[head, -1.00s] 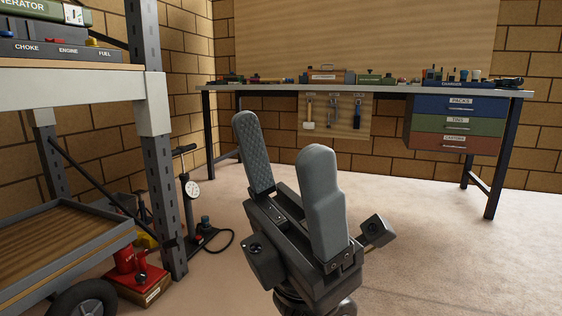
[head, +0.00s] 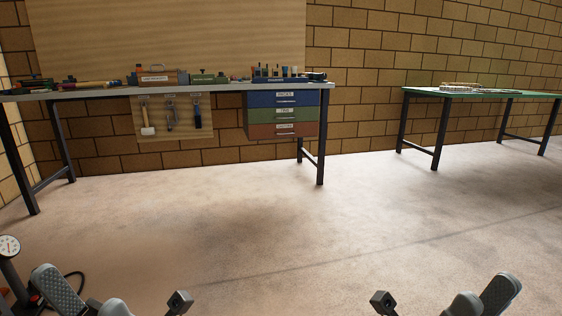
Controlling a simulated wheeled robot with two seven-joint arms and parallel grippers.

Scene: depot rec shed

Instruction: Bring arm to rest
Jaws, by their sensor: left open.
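My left gripper (head: 80,288) is at the lower left of the head view, its two grey fingers apart with nothing seen between them. Its lower part is cut off by the bottom edge. My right gripper (head: 486,291) shows at the lower right, also cut off. Its two fingers overlap in the picture, so its opening is unclear. No object shows in it.
A workbench (head: 225,87) with tools and coloured drawers (head: 282,114) stands at the back left. A green-topped table (head: 475,93) stands at the back right. A pump gauge (head: 9,246) and its hose are beside my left gripper in the picture. The middle floor is clear.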

